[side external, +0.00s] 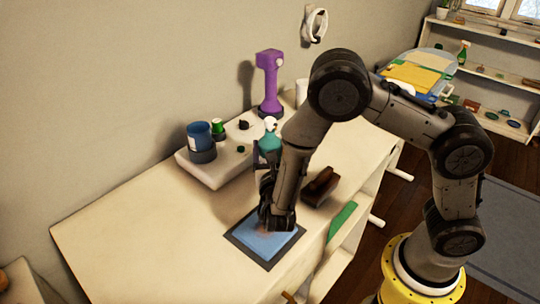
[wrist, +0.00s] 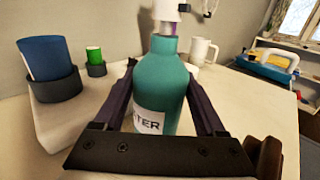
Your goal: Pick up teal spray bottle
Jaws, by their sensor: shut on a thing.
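The teal spray bottle (wrist: 160,75) stands upright in the middle of the wrist view, with a white spray head and a white label partly hidden by the gripper body. My gripper (wrist: 160,88) has a dark finger on each side of the bottle and is shut on it. In the side external view the teal bottle (side external: 270,141) shows just left of my wrist, its lower part hidden. My gripper (side external: 262,158) is partly hidden there by my own arm. I cannot tell whether the bottle's base touches the table.
A white raised block (side external: 205,173) on the table (side external: 130,235) carries a blue cup (side external: 199,134) and a small green bottle (side external: 218,126). A purple device (side external: 269,80) stands behind. A brown block (side external: 321,187) and a blue, dark-edged mat (side external: 262,243) lie nearby. The table's left is clear.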

